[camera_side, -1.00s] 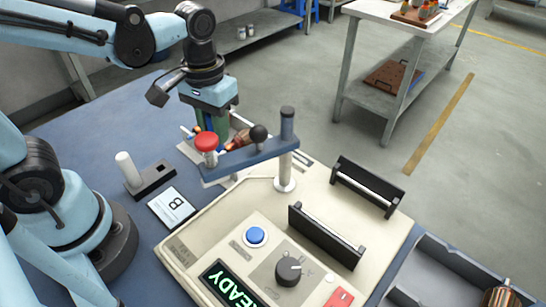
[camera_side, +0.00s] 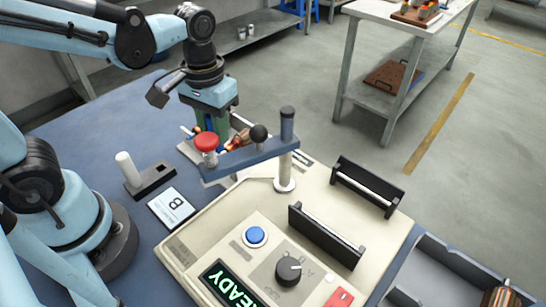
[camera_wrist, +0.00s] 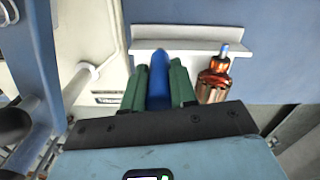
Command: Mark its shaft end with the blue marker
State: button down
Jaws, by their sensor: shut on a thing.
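My gripper (camera_wrist: 160,82) has green fingers shut on the blue marker (camera_wrist: 159,78), which stands between them in the wrist view. In the side view my gripper (camera_side: 214,128) is behind the machine's blue arm, and its fingers hide most of the marker. The armature (camera_wrist: 213,86), with copper windings and an orange-red collar, lies just right of the fingers in the wrist view. Its shaft end (camera_wrist: 224,49) points away from me and looks bluish. I cannot tell whether the marker touches anything.
A pale ledge (camera_wrist: 178,53) runs behind the marker and shaft. A grey tray (camera_side: 440,275) is at right.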

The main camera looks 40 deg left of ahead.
jog(key=shift+f, duration=0.4)
dwell(1.4)
jog(key=shift+r, duration=3.05)
